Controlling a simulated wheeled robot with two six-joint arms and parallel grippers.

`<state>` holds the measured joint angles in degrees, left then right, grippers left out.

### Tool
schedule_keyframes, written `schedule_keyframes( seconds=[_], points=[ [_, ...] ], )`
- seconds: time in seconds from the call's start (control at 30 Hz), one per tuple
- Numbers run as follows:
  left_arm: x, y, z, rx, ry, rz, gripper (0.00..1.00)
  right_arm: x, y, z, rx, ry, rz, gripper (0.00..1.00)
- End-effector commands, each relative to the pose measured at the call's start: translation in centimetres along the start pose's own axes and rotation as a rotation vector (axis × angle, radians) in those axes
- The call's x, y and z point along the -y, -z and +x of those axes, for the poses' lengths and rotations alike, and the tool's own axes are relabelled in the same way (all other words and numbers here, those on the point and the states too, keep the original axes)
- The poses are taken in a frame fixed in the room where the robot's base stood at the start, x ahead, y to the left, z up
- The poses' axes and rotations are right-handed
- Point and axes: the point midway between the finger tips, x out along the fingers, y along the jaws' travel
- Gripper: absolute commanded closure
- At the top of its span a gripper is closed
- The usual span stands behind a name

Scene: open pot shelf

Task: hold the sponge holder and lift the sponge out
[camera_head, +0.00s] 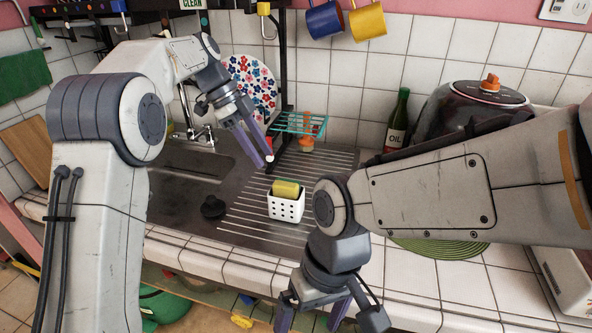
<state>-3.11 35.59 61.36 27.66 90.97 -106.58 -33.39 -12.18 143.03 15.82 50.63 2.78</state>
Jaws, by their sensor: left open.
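A white sponge holder (286,208) with round holes stands upright on the ribbed metal drainboard. A yellow and green sponge (286,187) sits in it, its top sticking out and its lower part hidden by the holder wall. My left gripper (264,155) is open and empty, above and slightly left of the holder, apart from it. My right gripper (312,318) hangs low in front of the counter edge, its fingers spread apart and empty. It is well below the holder in the picture.
A dark sink stopper (213,207) lies left of the holder. A teal wire rack (299,122) stands behind it. A dark oil bottle (397,120) and a black-lidded cooker (470,105) stand at the back right. Mugs (325,19) hang above. The drainboard (330,168) has bare room behind the holder.

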Motion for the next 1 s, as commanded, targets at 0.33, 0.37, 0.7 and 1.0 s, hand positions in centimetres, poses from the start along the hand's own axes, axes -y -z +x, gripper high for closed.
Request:
schedule_keyframes(
  seconds=[0.33, 0.37, 0.7, 1.0],
  points=[
    [0.0, 0.1, 0.1, 0.001, -0.001, 0.0, 0.5, 0.6, 13.0, -2.7, 0.174, 0.606, 1.01, 0.0],
    [0.0, 0.1, 0.1, 0.001, -0.001, 0.0, 0.5, -0.1, 14.6, -3.2, 0.183, 0.67, 1.09, 0.0],
    [-0.1, -0.1, 0.0, 0.001, 0.001, -0.003, 0.5, -11.0, 26.1, -7.3, 0.232, 1.234, 1.674, 0.0],
    [-0.1, -0.1, 0.0, 0.001, 0.001, -0.004, 0.5, -12.7, 26.6, -3.6, 0.39, 1.209, 1.897, 0.0]
  ],
)
